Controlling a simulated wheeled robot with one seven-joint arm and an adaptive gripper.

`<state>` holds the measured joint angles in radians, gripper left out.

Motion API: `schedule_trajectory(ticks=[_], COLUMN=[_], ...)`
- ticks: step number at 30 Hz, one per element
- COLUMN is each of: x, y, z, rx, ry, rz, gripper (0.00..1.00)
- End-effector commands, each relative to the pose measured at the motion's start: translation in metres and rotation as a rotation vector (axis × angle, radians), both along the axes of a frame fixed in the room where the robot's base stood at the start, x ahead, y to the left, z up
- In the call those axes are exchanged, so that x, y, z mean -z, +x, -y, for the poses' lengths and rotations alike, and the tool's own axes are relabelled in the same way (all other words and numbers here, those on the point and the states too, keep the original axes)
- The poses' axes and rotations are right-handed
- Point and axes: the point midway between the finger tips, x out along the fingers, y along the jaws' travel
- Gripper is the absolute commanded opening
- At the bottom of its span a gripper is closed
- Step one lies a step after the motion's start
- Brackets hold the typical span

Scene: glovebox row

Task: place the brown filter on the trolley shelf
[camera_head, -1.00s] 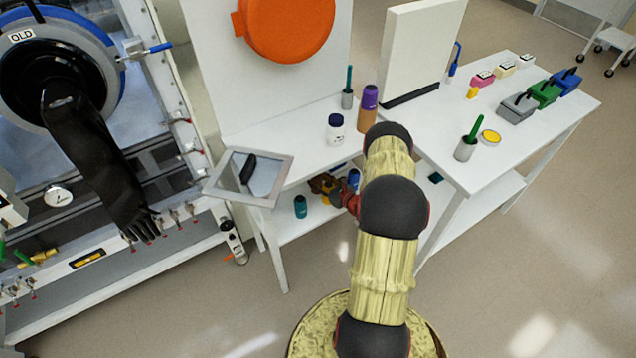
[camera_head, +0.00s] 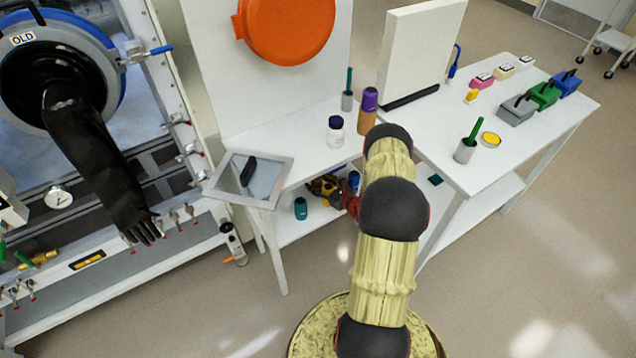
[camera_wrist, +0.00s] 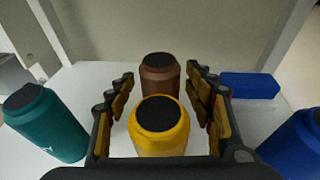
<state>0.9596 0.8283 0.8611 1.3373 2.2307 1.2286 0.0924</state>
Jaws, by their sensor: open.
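The brown filter (camera_wrist: 160,75) stands upright in the wrist view, with a dark top. A yellow filter (camera_wrist: 160,130) stands nearer the camera, between the fingers, and hides the brown one's lower part. My gripper (camera_wrist: 161,76) is open, its fingers on either side of the two filters. In the head view my gripper (camera_head: 325,188) is low, over the lower shelf (camera_head: 290,232) of the white table, partly behind my arm. I cannot make out the brown filter there. A small wheeled trolley (camera_head: 616,40) stands at the far top right.
A teal filter (camera_wrist: 45,122) stands left of my gripper and a blue one (camera_wrist: 295,140) right. A blue block (camera_wrist: 249,85) lies behind right. The upper tabletop overhangs the shelf, with a tilted framed panel (camera_head: 222,180) at its left corner. The floor toward the trolley looks clear.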

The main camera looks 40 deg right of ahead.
Motion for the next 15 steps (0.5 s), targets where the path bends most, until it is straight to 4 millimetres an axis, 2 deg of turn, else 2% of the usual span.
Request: schedule_trajectory(ticks=[15], x=[-0.028], y=[-0.093], z=[-0.006], rx=[0.006], ry=[0.002], rz=[0.000], gripper=[0.53])
